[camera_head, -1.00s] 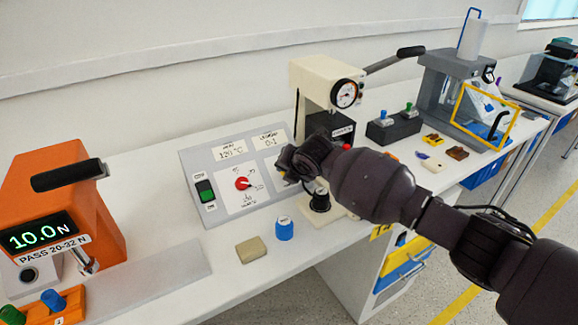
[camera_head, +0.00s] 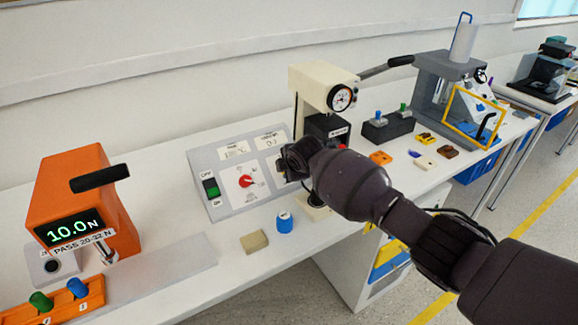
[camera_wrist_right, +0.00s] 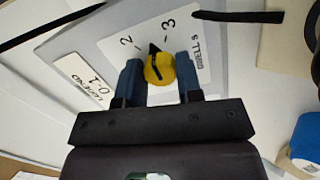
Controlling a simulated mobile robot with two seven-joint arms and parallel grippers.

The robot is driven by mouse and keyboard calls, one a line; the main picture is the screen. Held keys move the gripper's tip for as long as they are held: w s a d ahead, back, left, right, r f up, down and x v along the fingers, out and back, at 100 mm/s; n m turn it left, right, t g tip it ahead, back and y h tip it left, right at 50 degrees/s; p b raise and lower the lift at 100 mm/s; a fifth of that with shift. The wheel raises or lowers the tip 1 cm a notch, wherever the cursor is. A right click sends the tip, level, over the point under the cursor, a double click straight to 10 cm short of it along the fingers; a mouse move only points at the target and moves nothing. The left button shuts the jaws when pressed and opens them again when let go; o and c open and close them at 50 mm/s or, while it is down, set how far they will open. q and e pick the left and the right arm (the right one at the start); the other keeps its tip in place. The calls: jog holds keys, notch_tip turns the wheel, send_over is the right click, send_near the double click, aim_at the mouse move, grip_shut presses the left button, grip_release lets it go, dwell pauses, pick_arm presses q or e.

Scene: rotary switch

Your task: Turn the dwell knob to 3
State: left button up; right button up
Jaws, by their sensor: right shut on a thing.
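The dwell knob (camera_wrist_right: 160,70) is yellow with a black pointer and shows in the right wrist view beside the label DWELL S. The pointer stands between the 2 and the 3, a little nearer the 3. My right gripper (camera_wrist_right: 160,84) is shut on the knob, one finger on each side. In the head view my right gripper (camera_head: 292,164) is at the right part of the grey control panel (camera_head: 224,208) and hides the knob. My left gripper is not in view.
A red knob (camera_head: 246,181) and a green switch (camera_head: 211,188) are on the same panel. A blue cap (camera_head: 284,222) and a beige block (camera_head: 254,241) lie in front. The press (camera_head: 316,84) stands just behind my right gripper. An orange tester (camera_head: 78,190) is at left.

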jog(key=shift+a+r+m, duration=0.1)
jog(key=shift+r+m, duration=0.05)
jog(key=shift+m, duration=0.85)
jog(key=m+p, duration=0.1)
jog(key=m, duration=0.1)
jog(key=shift+m, duration=0.4)
jog(key=shift+m+g, duration=0.3)
jog(key=shift+m, duration=0.3)
jog(key=o, duration=0.9)
jog(key=shift+o, duration=0.2)
jog(key=shift+p, duration=0.3)
